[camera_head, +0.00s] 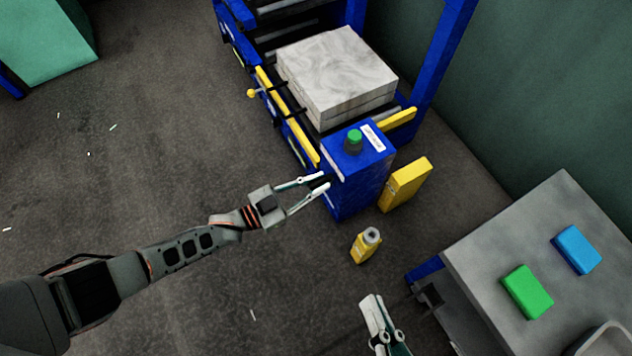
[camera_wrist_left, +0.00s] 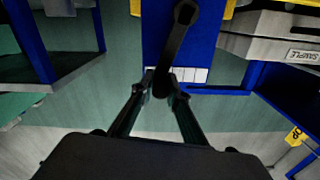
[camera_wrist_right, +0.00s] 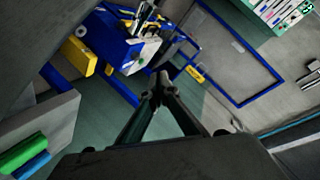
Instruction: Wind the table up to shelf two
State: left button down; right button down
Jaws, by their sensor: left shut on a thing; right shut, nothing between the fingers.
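The blue press frame (camera_head: 432,60) stands at the top of the head view. Its table carries a stack of pale marbled slabs (camera_head: 337,70) between yellow side rails. A blue box (camera_head: 358,178) with a green knob (camera_head: 353,140) is at the near end. In the left wrist view a dark crank handle (camera_wrist_left: 178,35) hangs in front of the blue box. My left gripper (camera_head: 322,181) is shut on the crank's lower end, also seen in the left wrist view (camera_wrist_left: 160,88). My right gripper (camera_head: 375,305) is shut and empty, low in the head view, apart from the press.
A yellow box (camera_head: 404,185) and a yellow bottle with a grey cap (camera_head: 366,245) stand on the floor beside the blue box. A grey bench (camera_head: 480,240) at the right holds a green block (camera_head: 527,291) and a blue block (camera_head: 576,249). The floor at left is mostly clear.

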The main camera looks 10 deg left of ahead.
pick_arm(q)
jog(key=shift+s+d+f, duration=0.2)
jog(key=shift+s+d, duration=0.05)
jog(key=shift+s, duration=0.15)
jog(key=shift+s+d+f+m+b, duration=0.2)
jog(key=shift+s+d+f+m, duration=0.25)
jog(key=shift+s+f+m, duration=0.35)
jog(key=shift+s+d+f+m+b, duration=0.15)
jog(key=shift+s+d+f+m, duration=0.25)
jog(key=shift+m, duration=0.6)
jog(key=shift+s+d+f+m+b, duration=0.2)
jog(key=shift+s+d+f+m, duration=0.3)
jog(key=shift+s+m, duration=0.3)
jog(key=shift+w+f, duration=0.1)
jog(key=c, duration=2)
grip_release()
jog(key=shift+w, duration=0.1)
jog(key=shift+o, duration=0.2)
jog(key=shift+w+a, duration=0.1)
jog(key=shift+w, duration=0.05)
